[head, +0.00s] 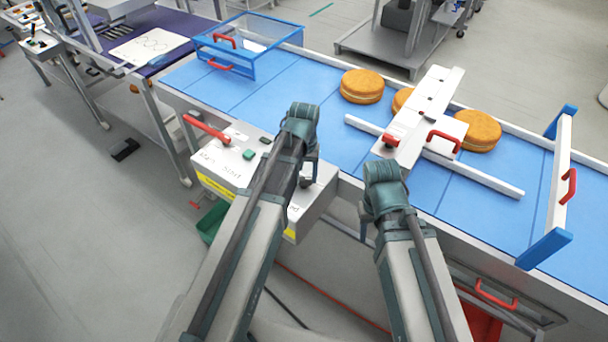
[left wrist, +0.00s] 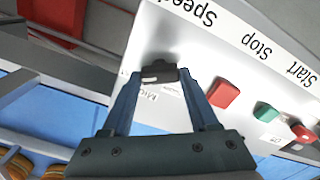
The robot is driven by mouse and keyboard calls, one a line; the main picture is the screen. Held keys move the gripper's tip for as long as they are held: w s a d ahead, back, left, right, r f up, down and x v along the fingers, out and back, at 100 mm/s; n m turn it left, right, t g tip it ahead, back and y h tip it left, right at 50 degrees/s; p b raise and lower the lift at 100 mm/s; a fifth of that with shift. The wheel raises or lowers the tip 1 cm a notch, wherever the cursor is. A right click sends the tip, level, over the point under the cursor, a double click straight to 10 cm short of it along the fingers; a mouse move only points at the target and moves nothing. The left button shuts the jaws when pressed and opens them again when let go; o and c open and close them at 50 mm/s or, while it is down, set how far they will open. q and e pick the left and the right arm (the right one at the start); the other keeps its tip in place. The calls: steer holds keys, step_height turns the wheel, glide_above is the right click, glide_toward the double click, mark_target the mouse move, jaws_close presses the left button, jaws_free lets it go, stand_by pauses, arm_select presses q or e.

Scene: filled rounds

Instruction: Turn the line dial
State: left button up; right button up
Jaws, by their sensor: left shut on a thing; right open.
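The line dial (left wrist: 158,73) is a small dark knob on the white panel of the control box (head: 230,168), near the printed word "Speed". My left gripper (left wrist: 160,80) has its two fingers closed on either side of the dial. In the head view my left gripper (head: 308,172) is at the right end of the box and largely hides the dial. My right gripper (head: 368,222) is open in front of the conveyor's near edge; its fingers are partly hidden by its own wrist.
The panel also carries a red button (left wrist: 223,92) and a green button (left wrist: 265,111). A red lever (head: 206,128) is at the box's left. Behind lies a blue conveyor (head: 255,98) with orange-brown rounds (head: 362,85), a blue-framed guard (head: 240,60) and a white crosspiece (head: 425,118).

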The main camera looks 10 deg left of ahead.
mark_target(304, 179)
arm_select(q)
steer(key=o, duration=1.4)
steer(key=shift+c, duration=0.2)
steer(key=shift+r, duration=0.15)
step_height(304, 179, up, 14)
steer(key=p, duration=1.3)
steer(key=shift+f+p, duration=0.25)
steer(key=shift+p, duration=0.15)
steer(key=s+d+f+m+b, duration=0.2)
steer(key=s+d+f+b, duration=0.3)
steer(key=s+f+b, duration=0.2)
steer(key=s+d+f+m+y+b, duration=0.1)
steer(key=s+d+f+m+b, duration=0.2)
steer(key=s+f+b, duration=0.3)
steer(key=shift+s+d+f+m+b, duration=0.3)
steer(key=shift+s+d+f+b, duration=0.25)
steer(key=shift+d, duration=0.3)
